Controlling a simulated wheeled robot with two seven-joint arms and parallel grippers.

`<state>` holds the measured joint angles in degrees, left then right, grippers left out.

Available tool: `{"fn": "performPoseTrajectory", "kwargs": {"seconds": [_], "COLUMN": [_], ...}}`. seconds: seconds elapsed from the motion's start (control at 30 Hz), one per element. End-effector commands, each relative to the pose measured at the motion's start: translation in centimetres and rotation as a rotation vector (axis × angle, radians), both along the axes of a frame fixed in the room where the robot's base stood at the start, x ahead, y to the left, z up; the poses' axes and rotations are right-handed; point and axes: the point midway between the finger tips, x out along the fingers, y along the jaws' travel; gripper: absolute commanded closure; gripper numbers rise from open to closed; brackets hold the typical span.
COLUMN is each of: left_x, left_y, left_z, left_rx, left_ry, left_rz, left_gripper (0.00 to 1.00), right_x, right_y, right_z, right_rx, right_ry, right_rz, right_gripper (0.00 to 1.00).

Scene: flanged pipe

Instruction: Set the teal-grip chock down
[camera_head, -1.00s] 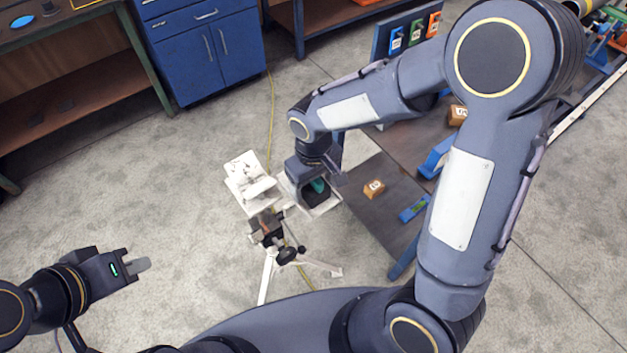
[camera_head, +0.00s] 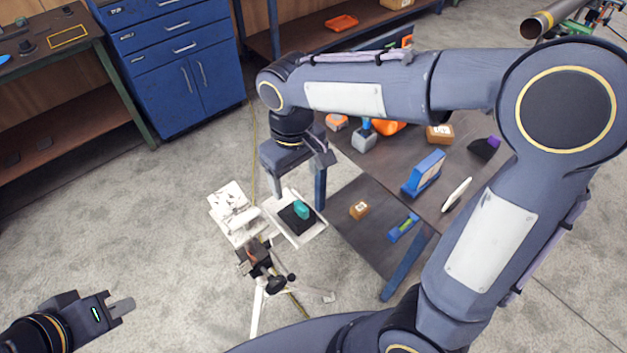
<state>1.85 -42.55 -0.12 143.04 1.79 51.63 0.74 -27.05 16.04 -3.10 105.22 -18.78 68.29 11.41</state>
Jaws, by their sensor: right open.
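The teal-grip chock (camera_head: 294,217) is a black block with a teal grip on top. It rests on the white tray (camera_head: 291,238) at the right side of the tripod stand (camera_head: 262,285). My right gripper (camera_head: 300,165) is above and apart from the chock, open and empty; its fingers are partly hidden by its own body. My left gripper (camera_head: 121,305) is at the lower left, far from the chock. It is seen edge-on, so its finger gap does not show.
A white stepped piece (camera_head: 234,212) stands left of the tray. The dark table (camera_head: 395,163) at the right holds a blue block (camera_head: 425,173), a wooden block (camera_head: 440,134) and other parts. A blue cabinet (camera_head: 185,70) stands behind. The floor at left is clear.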

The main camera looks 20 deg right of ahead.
Motion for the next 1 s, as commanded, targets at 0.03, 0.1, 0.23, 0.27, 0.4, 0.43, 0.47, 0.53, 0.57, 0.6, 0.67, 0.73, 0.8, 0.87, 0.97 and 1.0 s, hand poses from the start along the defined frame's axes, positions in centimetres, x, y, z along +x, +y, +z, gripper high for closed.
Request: {"fn": "performPoseTrajectory", "kwargs": {"seconds": [0.03,0.1,0.23,0.27,0.4,0.43,0.47,0.53,0.57,0.6,0.67,0.73,0.8,0.87,0.97,1.0], "left_x": [0.0,0.0,0.0,0.0,0.0,0.0,0.0,0.0,0.0,0.0,0.0,0.0,0.0,0.0,0.0,0.0], "left_y": [0.0,0.0,0.0,0.0,0.0,0.0,0.0,0.0,0.0,0.0,0.0,0.0,0.0,0.0,0.0,0.0], "left_z": [0.0,0.0,0.0,0.0,0.0,0.0,0.0,0.0,0.0,0.0,0.0,0.0,0.0,0.0,0.0,0.0], "left_rx": [0.0,0.0,0.0,0.0,0.0,0.0,0.0,0.0,0.0,0.0,0.0,0.0,0.0,0.0,0.0,0.0], "left_ry": [0.0,0.0,0.0,0.0,0.0,0.0,0.0,0.0,0.0,0.0,0.0,0.0,0.0,0.0,0.0,0.0], "left_rz": [0.0,0.0,0.0,0.0,0.0,0.0,0.0,0.0,0.0,0.0,0.0,0.0,0.0,0.0,0.0,0.0], "left_gripper": [1.0,1.0,1.0,1.0,1.0,1.0,1.0,1.0,1.0,1.0,1.0,1.0,1.0,1.0,1.0,1.0], "right_x": [0.0,-0.1,-1.4,-2.0,-6.2,-7.2,-8.2,-10.4,-11.2,-12.2,-13.3,-14.3,-14.9,-15.2,-15.4,-15.4], "right_y": [0.0,-0.2,-2.0,-2.7,-6.2,-6.8,-7.3,-8.2,-8.4,-8.6,-8.8,-8.9,-8.9,-8.9,-8.9,-8.9], "right_z": [0.1,0.3,1.0,1.3,2.4,2.5,2.5,2.5,2.4,2.2,1.9,1.6,1.3,1.2,1.0,1.0], "right_rx": [0.0,0.005,0.061,0.084,0.222,0.251,0.279,0.335,0.354,0.378,0.406,0.428,0.443,0.449,0.453,0.453], "right_ry": [-0.001,-0.001,-0.024,-0.035,-0.113,-0.134,-0.159,-0.214,-0.239,-0.269,-0.312,-0.353,-0.379,-0.395,-0.403,-0.402], "right_rz": [0.0,-0.004,-0.052,-0.071,-0.199,-0.228,-0.257,-0.323,-0.349,-0.381,-0.421,-0.459,-0.483,-0.495,-0.503,-0.503], "right_gripper": [0.29,0.29,0.29,0.29,0.29,0.29,0.29,0.29,0.29,0.29,0.29,0.29,0.29,0.29,0.29,0.29]}}
